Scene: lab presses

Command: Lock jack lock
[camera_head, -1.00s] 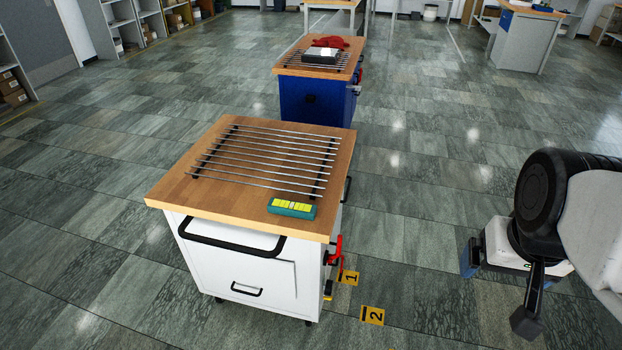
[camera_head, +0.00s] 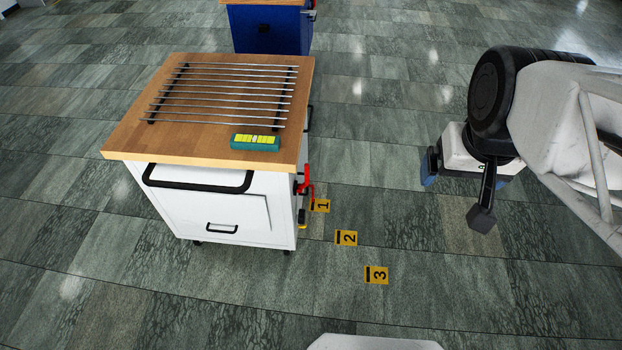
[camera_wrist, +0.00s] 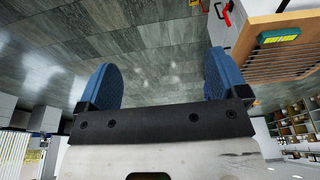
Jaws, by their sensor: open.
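A red lever (camera_head: 306,180) sits low on the right side of the white cart (camera_head: 212,202), near a black fitting. I take it for the jack lock, but it is too small to tell its position. The red lever also shows at the top right of the wrist view (camera_wrist: 227,14). My gripper (camera_head: 455,165) is right of the cart in the head view, apart from it. In the wrist view its two blue fingers (camera_wrist: 161,84) stand wide apart with nothing between them. It is open and empty.
The cart's wooden top (camera_head: 130,140) holds a metal rod rack (camera_head: 222,95) and a green-yellow level (camera_head: 254,142). A blue cart (camera_head: 270,30) stands behind. Floor tags 1 (camera_head: 320,206), 2 (camera_head: 346,238) and 3 (camera_head: 376,275) lie right of the cart.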

